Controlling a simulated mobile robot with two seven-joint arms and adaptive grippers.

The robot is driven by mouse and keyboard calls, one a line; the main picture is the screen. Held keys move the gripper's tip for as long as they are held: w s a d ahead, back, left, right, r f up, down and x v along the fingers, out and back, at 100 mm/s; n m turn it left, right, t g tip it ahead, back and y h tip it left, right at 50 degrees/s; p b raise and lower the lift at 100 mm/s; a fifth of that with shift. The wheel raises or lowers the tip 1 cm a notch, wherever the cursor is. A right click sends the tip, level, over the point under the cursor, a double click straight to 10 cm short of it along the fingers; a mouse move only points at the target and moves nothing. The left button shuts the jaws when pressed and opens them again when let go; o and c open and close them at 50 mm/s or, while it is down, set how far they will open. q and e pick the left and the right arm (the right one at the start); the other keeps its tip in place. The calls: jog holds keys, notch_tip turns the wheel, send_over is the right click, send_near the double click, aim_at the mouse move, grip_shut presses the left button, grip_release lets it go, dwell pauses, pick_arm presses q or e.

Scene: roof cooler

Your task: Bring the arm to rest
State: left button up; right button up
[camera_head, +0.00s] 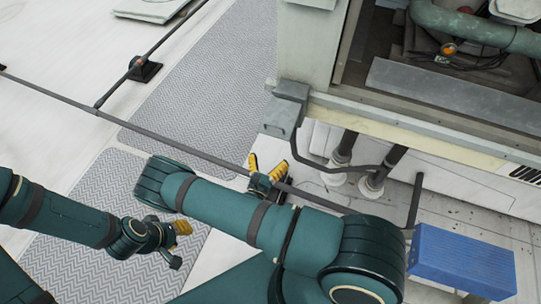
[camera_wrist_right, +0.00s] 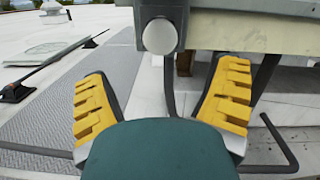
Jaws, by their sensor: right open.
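My right gripper (camera_head: 266,167) shows near the middle of the head view, its yellow-padded fingers spread apart with nothing between them. In the right wrist view its two fingers (camera_wrist_right: 161,98) stand wide apart on either side of my green wrist housing. My right arm reaches in from the lower right, and its forearm lies across the lower middle of the head view. My left gripper (camera_head: 178,245) is at the lower left, with one yellow pad showing. The rest of its fingers are partly hidden, so its opening is unclear.
Dark pipes (camera_head: 345,150) rise beside the cabinet. A blue box (camera_head: 460,262) sits at right.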

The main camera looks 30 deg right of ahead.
dwell(0.4)
jog(key=s+d+f+m+g, duration=0.2)
jog(key=s+m+g, duration=0.2)
jog(key=s+g, duration=0.2)
jog(key=s+d+f+m+g, duration=0.1)
jog(key=s+d+m+g, duration=0.25)
jog(key=s+g, duration=0.3)
jog(key=s+a+f+m+g+y, duration=0.2)
jog(key=s+a+m+g+y, duration=0.35)
jog(key=s+m, duration=0.2)
jog(key=s+a+m+g+y, duration=0.1)
jog(key=a+m+y, duration=0.6)
jog(key=a+y, duration=0.4)
jog(key=w+a+r+m+t+y, duration=0.2)
jog(key=w+a+r+m+t, duration=0.1)
jog(key=w+r+m+t, duration=0.4)
jog(key=w+m, duration=0.1)
jog(key=w, duration=0.2)
jog(key=shift+w, duration=0.2)
jog(key=shift+w+r, duration=0.15)
jog(key=shift+w, duration=0.05)
jog(key=shift+c, duration=0.4)
